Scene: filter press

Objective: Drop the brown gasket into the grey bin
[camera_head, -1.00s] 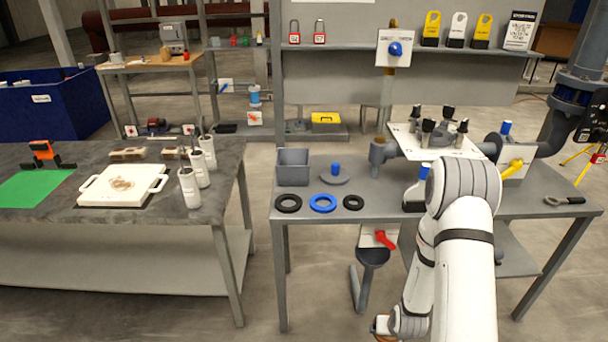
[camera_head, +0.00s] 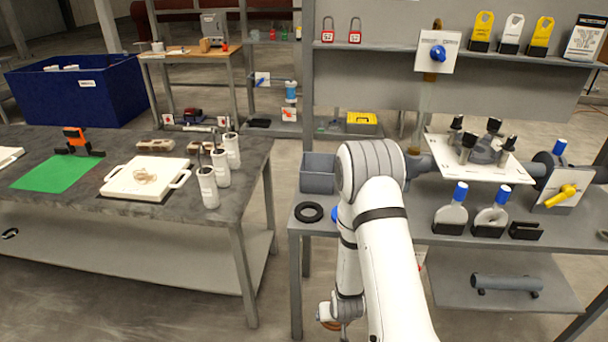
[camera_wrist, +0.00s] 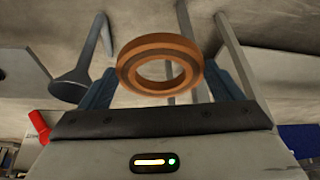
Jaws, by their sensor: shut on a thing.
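The brown gasket (camera_wrist: 128,62) is a flat ring held between the fingers of my gripper (camera_wrist: 168,88) in the wrist view. In the head view the gasket (camera_head: 328,325) shows only as a small brown edge at the bottom, by my gripper, low in front of the workbench. The grey bin (camera_head: 317,174) stands on the left part of that workbench, behind and left of my arm. Its right side is partly covered by my arm. The gasket is apart from the bin and well below it.
A black ring (camera_head: 309,212) lies in front of the bin; a blue ring beside it is mostly hidden by my arm. The bench edge lies between my gripper and the bin. A side table (camera_head: 95,235) with a white tray (camera_head: 125,191) stands left. Floor shows between the tables.

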